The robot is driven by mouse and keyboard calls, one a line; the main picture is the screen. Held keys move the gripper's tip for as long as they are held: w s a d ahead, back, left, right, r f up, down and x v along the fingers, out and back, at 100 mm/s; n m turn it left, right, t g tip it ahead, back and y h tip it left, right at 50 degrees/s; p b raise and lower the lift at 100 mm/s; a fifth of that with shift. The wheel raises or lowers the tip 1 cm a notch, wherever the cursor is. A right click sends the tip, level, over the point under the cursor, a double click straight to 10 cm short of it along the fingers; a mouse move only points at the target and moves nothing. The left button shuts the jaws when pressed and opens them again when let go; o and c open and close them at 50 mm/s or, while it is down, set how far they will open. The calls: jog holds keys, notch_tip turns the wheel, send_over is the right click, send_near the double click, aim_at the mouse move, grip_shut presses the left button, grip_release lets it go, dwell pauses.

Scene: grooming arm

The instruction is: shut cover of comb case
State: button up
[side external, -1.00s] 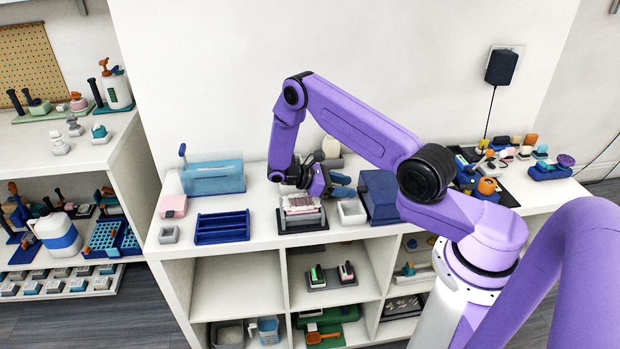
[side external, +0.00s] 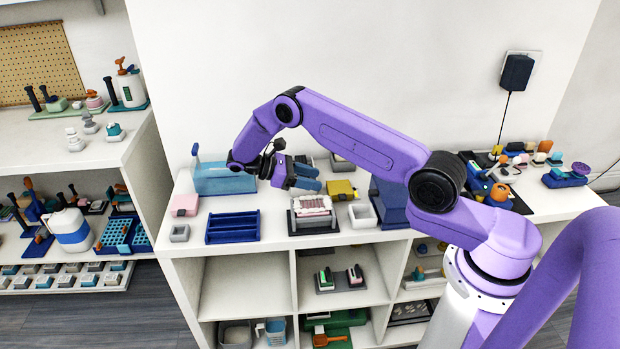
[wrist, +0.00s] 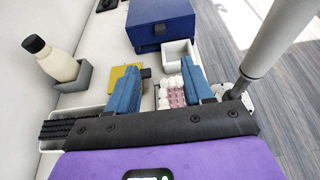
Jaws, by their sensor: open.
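My gripper (side external: 317,179) is open and empty above the shelf top, its two blue fingers pointing right. In the wrist view, the open fingers (wrist: 158,75) have a gap between them. A grey case with pink and white contents (side external: 313,206) stands on a dark mat, just below the fingers in the side view; part of it shows between the fingers in the wrist view (wrist: 172,91). I cannot tell surely whether this is the comb case, nor make out its cover. A yellow piece with a dark tab (side external: 341,190) lies behind and right of it; it also shows in the wrist view (wrist: 122,76).
A white tray (side external: 363,215) and a dark blue box (side external: 391,204) stand to the right. A blue rack (side external: 232,228), a pink box (side external: 184,205) and a translucent blue holder (side external: 222,180) are to the left. A pale bottle (wrist: 50,60) stands in a grey holder.

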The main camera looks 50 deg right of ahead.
jog(key=shift+d, duration=0.1)
jog(key=c, duration=0.7)
jog(key=d+m+y, duration=0.1)
jog(key=m, duration=0.1)
jog(key=s+d+r+m+y, duration=0.1)
jog(key=m, duration=0.1)
jog(key=s+d+r+m+y, duration=0.1)
jog(key=d+m+y, duration=0.1)
jog(key=shift+s, duration=0.1)
grip_shut()
notch_tip(320, 180, up, 9)
jog(key=m+t+y, duration=0.6)
jog(key=m+t, duration=0.4)
jog(key=m, duration=2)
send_over(373, 191)
notch_tip(373, 191, down, 14)
jog(key=shift+f, duration=0.1)
